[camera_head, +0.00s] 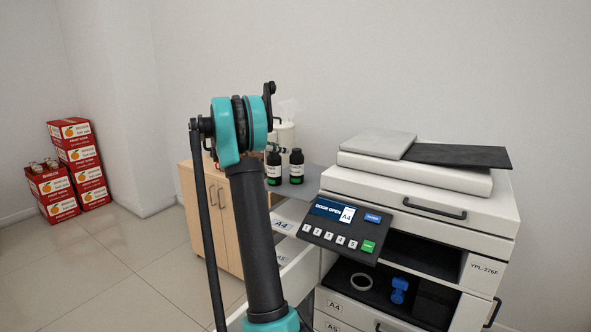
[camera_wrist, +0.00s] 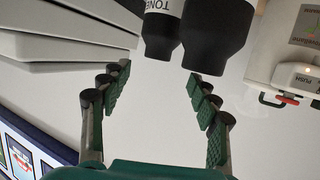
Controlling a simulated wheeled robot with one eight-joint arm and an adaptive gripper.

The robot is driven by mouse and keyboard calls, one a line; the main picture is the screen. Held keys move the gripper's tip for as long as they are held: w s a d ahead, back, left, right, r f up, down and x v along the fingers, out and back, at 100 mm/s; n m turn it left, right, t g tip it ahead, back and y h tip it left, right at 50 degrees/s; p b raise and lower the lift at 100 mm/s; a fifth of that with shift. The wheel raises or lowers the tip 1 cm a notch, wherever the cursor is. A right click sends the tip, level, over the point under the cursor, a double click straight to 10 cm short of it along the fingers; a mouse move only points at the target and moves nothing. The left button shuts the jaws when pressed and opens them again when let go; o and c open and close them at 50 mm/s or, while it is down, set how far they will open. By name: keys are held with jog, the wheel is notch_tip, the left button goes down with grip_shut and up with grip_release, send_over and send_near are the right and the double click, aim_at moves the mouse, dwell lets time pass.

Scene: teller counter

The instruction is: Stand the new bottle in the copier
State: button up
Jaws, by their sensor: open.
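Two dark bottles with white labels and green bands, a left one (camera_head: 273,168) and a right one (camera_head: 296,166), stand side by side on a grey top behind my arm. In the wrist view their dark ends show at the top edge, one (camera_wrist: 159,35) beside the other (camera_wrist: 215,40); one label reads "TONE…". I cannot tell which is new. My gripper (camera_wrist: 158,92) is open and empty, its fingers apart and short of the bottles. In the head view it is mostly hidden behind my arm. The copier (camera_head: 465,180) stands at right, its display reading "DOOR OPEN" and its front compartment open.
A blue object (camera_head: 399,289) and a pale ring (camera_head: 361,281) lie in the copier's open compartment. A wooden cabinet (camera_head: 215,205) stands left of it. A white dispenser with a red lever (camera_wrist: 278,99) is near the bottles. Red juice boxes (camera_head: 82,165) stand far left.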

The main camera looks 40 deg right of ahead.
aim_at(293, 150)
jog(key=shift+x, duration=3.95)
jog(key=shift+s, duration=0.15)
jog(key=shift+c, duration=0.4)
grip_shut()
